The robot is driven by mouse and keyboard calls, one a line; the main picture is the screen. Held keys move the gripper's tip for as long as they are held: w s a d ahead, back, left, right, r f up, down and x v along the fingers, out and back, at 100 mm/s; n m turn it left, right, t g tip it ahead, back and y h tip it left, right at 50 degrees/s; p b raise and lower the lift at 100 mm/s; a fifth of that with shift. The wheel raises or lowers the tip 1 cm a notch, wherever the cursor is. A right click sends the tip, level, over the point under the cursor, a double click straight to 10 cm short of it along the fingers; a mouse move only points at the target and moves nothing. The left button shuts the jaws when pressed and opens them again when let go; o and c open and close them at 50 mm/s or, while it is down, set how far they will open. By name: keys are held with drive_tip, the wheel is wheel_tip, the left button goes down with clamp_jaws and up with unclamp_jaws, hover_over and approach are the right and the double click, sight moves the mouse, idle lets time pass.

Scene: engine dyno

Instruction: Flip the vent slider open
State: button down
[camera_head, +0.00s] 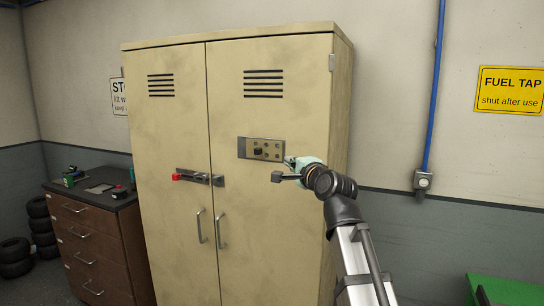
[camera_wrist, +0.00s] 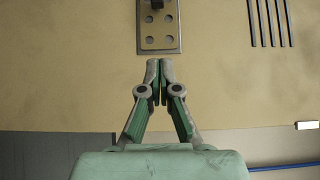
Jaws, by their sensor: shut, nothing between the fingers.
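The vent slider is a grey metal plate (camera_head: 242,148) with several dark holes and a dark knob (camera_head: 258,151), on the right door of a beige cabinet. In the wrist view the plate (camera_wrist: 159,27) is at the top edge, with the knob (camera_wrist: 157,5) partly cut off. My gripper (camera_head: 287,160) is at the plate's right end in the head view. In the wrist view its fingertips (camera_wrist: 160,63) meet, empty, just short of the plate's near edge. I cannot tell whether they touch the door.
The cabinet (camera_head: 180,130) has louvre slots (camera_head: 263,83), a latch bar with a red end (camera_head: 200,178) and two handles (camera_head: 220,230). A brown drawer unit (camera_head: 88,250) stands left. A blue pipe (camera_head: 434,90) runs down the right wall. A green object (camera_head: 510,290) is at lower right.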

drive_tip(key=p, duration=0.3)
approach(262, 149)
drive_tip(key=w, duration=0.2)
drive_tip(key=w+d, duration=0.1)
drive_tip(key=w, duration=0.1)
drive_tip(key=shift+d, duration=0.2)
drive_tip(key=a, duration=0.1)
drive_tip(key=w+a+p, duration=0.1)
drive_tip(key=a, duration=0.1)
drive_tip(key=shift+w+f, duration=0.1)
drive_tip(key=shift+w, duration=0.05)
drive_tip(key=shift+w+a+f+p, duration=0.1)
drive_tip(key=shift+w+a+p, duration=0.05)
drive_tip(key=shift+a+p, duration=0.3)
drive_tip(key=shift+w, duration=0.15)
